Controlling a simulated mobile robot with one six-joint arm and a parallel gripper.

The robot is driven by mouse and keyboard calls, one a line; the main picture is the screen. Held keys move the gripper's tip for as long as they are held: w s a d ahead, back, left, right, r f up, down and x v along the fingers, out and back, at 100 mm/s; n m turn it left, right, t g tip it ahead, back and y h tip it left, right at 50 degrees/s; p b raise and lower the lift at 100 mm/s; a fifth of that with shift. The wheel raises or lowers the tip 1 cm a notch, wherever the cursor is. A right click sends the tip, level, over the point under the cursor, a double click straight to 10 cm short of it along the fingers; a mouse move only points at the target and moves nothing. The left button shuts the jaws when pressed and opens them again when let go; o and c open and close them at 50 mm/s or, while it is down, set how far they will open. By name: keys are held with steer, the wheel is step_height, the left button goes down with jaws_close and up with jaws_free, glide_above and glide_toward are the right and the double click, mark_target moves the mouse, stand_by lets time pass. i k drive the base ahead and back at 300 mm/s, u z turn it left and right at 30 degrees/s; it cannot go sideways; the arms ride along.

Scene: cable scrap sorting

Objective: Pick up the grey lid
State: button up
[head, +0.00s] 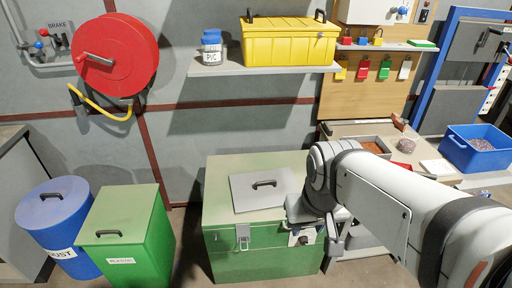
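The grey lid (244,194) is a flat square plate with a black bar handle (264,184) on its middle. It lies flat on top of the green chest (222,216), towards the chest's right side. My gripper (334,240) is at the right front corner of the chest, to the right of the lid and lower in the picture. It is apart from the lid's handle. My wrist is close to the lid's right edge. The fingers are small and partly hidden by my wrist, so their opening is unclear.
A green bin (130,240) and a blue drum (56,222), both lidded, stand left of the chest. A shelf (262,68) with a yellow toolbox (290,42) hangs above. A workbench (345,130) and blue crate (478,148) are at right.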

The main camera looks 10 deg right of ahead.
mark_target(254, 191)
steer(key=u, duration=0.05)
steer(key=i, duration=1)
steer(key=z, duration=0.05)
